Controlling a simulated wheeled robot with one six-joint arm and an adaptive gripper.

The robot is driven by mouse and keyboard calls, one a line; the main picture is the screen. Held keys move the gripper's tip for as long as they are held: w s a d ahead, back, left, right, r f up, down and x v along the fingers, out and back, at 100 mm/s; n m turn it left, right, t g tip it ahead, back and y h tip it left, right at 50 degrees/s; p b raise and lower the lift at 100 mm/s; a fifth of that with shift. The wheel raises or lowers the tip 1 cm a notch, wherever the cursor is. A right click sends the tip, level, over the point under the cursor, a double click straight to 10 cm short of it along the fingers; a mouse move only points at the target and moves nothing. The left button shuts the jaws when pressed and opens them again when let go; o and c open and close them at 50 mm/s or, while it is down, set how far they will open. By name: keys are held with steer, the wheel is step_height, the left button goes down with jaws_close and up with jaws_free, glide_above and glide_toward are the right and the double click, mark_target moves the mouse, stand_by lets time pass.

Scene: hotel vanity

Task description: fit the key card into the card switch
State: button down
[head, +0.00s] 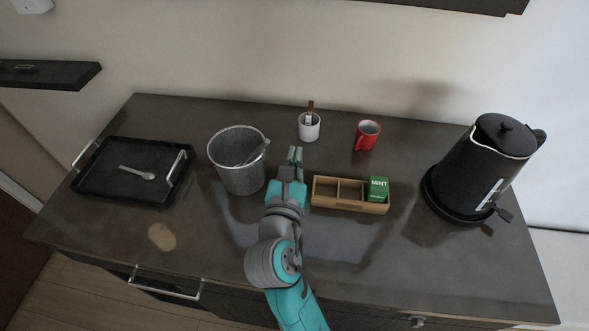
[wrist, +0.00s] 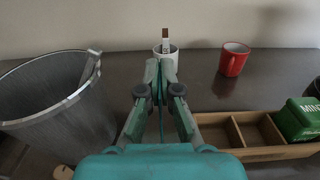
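A narrow brown-and-white card-like piece (head: 310,112) stands upright in a small white cup (head: 309,131) at the back of the counter; I take it for the key card. It also shows in the wrist view (wrist: 166,38), its lower part hidden inside the cup. A white box (head: 33,5) on the wall at the upper left, cut by the frame edge, may be the card switch; its slot cannot be made out. My gripper (head: 295,153) is in front of the cup, apart from the card. Its fingertips (wrist: 160,66) are close together with a narrow gap, holding nothing.
A metal bin (head: 237,178) stands left of my gripper. A wooden divider box (head: 349,208) with a green mint box (head: 378,188) sits right. A red mug (head: 367,136), black kettle (head: 480,165) and black tray (head: 118,190) with a spoon stand further out. A dark shelf (head: 45,76) juts out left.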

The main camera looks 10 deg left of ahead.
steer(key=shift+f, duration=1.95)
steer(key=shift+f, duration=0.2)
steer(key=c, duration=1.3)
jaws_free()
steer(key=shift+s, duration=0.1)
steer(key=s, duration=1)
steer(key=shift+s+a+r, duration=0.15)
steer(key=shift+s+r, duration=0.15)
steer(key=shift+r, duration=0.1)
